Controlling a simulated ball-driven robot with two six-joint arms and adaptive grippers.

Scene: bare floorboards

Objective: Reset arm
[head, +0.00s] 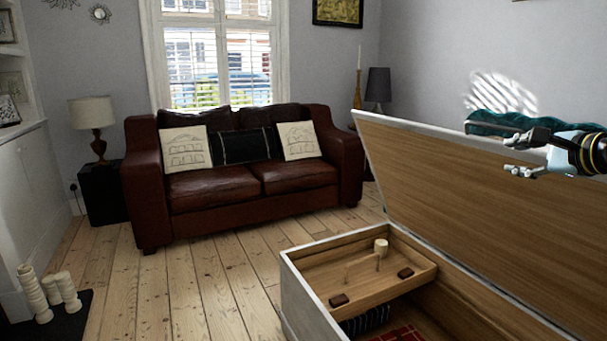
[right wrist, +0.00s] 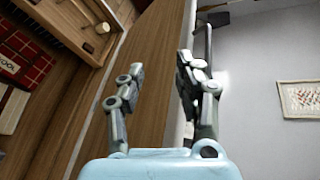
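My right gripper (head: 522,154) comes in from the right edge of the head view. It is beside the raised lid (head: 480,205) of an open wooden chest, near the lid's top edge. In the right wrist view the two fingers of the right gripper (right wrist: 158,90) are spread apart with nothing between them. The lid (right wrist: 150,75) shows behind the fingers there. My left gripper is not in view.
The open chest (head: 305,290) holds a wooden tray (head: 345,280) with a small pale object (head: 381,247). Red fabric (head: 400,334) lies lower inside. A brown sofa (head: 230,185) stands by the window. Floorboards (head: 190,290) left of the chest are clear.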

